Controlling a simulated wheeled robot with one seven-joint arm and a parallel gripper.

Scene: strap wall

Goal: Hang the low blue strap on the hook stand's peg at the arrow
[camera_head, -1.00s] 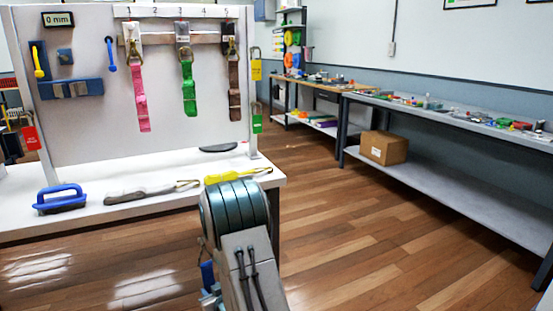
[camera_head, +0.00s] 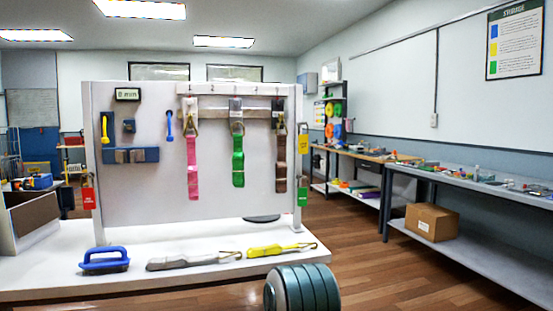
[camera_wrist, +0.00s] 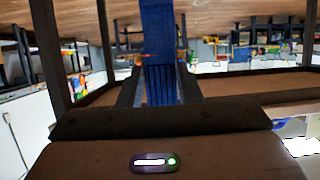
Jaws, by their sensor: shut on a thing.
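The blue strap (camera_wrist: 158,30) shows in the wrist view as a ribbed blue band. It runs from the top edge down between the fingers of my gripper (camera_wrist: 158,88), which is shut on it. The strap's far end is out of view. The head view shows neither the strap nor my gripper. The board with the hook rail (camera_head: 265,103) stands across the white table. A pink strap (camera_head: 193,170), a green strap (camera_head: 238,160) and a brown strap (camera_head: 281,165) hang there. I cannot make out an arrow.
On the white table (camera_head: 220,270) lie a blue-handled tool (camera_head: 104,260), a grey strap (camera_head: 190,260) and a yellow strap (camera_head: 275,250). A bench (camera_head: 470,180) runs along the right wall, with a cardboard box (camera_head: 432,221) on its lower shelf. Wooden floor lies between.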

